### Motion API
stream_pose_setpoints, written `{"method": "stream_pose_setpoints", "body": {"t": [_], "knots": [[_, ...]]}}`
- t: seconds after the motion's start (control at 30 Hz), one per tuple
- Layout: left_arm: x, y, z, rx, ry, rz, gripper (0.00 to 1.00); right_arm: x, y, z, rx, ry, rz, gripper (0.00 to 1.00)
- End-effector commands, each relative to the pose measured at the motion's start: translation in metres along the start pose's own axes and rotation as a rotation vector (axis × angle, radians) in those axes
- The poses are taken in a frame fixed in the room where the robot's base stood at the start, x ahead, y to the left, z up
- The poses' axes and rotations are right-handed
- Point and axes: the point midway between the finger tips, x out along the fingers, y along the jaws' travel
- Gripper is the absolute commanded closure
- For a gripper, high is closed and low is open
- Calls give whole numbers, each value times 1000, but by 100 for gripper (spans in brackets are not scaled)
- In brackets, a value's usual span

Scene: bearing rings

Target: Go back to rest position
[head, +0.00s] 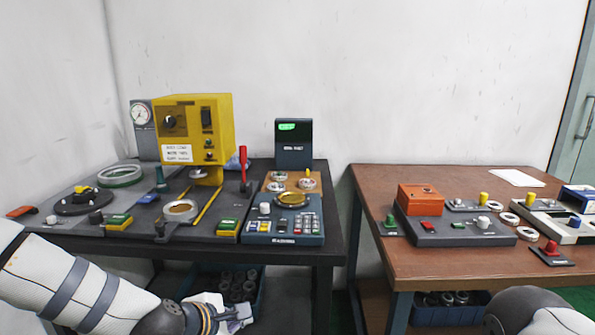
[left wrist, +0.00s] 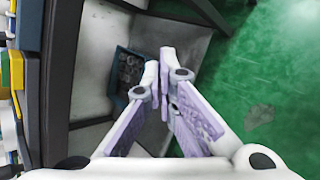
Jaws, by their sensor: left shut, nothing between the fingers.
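My left arm comes in from the lower left in the head view, and its gripper (head: 232,314) hangs low in front of the dark table. In the left wrist view the gripper (left wrist: 160,82) is shut, its two fingertips together with nothing held. It points down past the table edge, apart from the table. A part of my right arm shows at the lower right of the head view; its gripper is not in view.
The dark table (head: 130,243) holds a yellow machine (head: 222,120) and a blue keypad device (head: 283,235). A wooden table (head: 372,185) stands at right with an orange box (head: 420,200). A blue bin (head: 262,300) with dark rings sits below the dark table; it also shows in the left wrist view (left wrist: 119,82). Green floor is free.

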Motion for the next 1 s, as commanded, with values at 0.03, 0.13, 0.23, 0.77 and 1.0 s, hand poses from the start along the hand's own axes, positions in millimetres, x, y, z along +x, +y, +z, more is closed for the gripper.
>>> {"method": "stream_pose_setpoints", "body": {"t": [0.03, 0.13, 0.23, 0.77, 1.0], "knots": [[-3, -46, -7, 131, 15, -83, 100, -5, 0, -2, 0, 13, -1, 72], [-18, -142, -33, 422, 23, -268, 100, -10, 0, -5, 0, 28, -1, 72], [-54, -230, -62, 712, -14, -463, 100, -16, 0, -8, 1, 44, -2, 72], [-251, -403, -156, 1508, -422, -1049, 100, -32, -1, -17, 1, 89, -4, 72], [-250, -403, -156, 1503, -420, -1048, 100, -31, -1, -16, 2, 88, -4, 72]]}}
